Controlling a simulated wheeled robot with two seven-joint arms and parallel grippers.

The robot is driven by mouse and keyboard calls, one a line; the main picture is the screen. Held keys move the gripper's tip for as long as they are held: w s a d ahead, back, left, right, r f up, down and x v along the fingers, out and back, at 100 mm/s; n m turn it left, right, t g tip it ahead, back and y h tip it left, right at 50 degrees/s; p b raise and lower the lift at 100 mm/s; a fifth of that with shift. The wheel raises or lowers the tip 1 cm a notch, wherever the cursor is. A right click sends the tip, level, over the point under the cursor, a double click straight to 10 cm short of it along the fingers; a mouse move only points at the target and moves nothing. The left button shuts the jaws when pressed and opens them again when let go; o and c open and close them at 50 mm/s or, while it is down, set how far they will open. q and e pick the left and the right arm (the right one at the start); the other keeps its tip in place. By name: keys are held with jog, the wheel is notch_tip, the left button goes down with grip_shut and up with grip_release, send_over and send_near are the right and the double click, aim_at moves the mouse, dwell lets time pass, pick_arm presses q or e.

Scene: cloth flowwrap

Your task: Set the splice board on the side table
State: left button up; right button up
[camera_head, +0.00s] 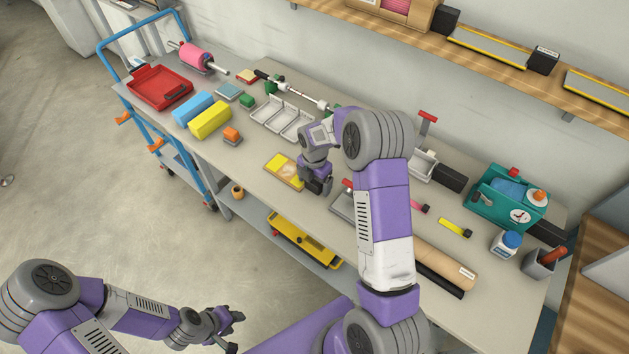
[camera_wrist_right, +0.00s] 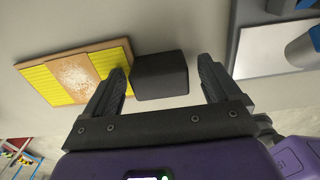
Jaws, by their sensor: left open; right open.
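The splice board (camera_head: 279,172) looks like a flat wooden board with yellow ribbed pads, lying on the grey workbench. It also shows in the right wrist view (camera_wrist_right: 82,72), with a black block (camera_wrist_right: 160,76) at its right end. My right gripper (camera_head: 322,185) is just right of the board. In the right wrist view (camera_wrist_right: 160,88) it is open, with the black block between its fingers and not gripped. My left gripper (camera_head: 236,325) is open and empty, low in front of the bench. I cannot tell for sure which surface is the side table; a wooden-topped one (camera_head: 590,290) stands at the right.
A red tray (camera_head: 160,87), a blue block (camera_head: 194,108) and a yellow block (camera_head: 210,119) are on the bench's left. A blue trolley (camera_head: 150,140) stands left.

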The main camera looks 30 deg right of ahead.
jog(key=shift+r, duration=0.25)
notch_tip(320, 180, up, 12)
jog(key=p, duration=0.2)
jog(key=shift+f, duration=0.1)
dwell(0.3)
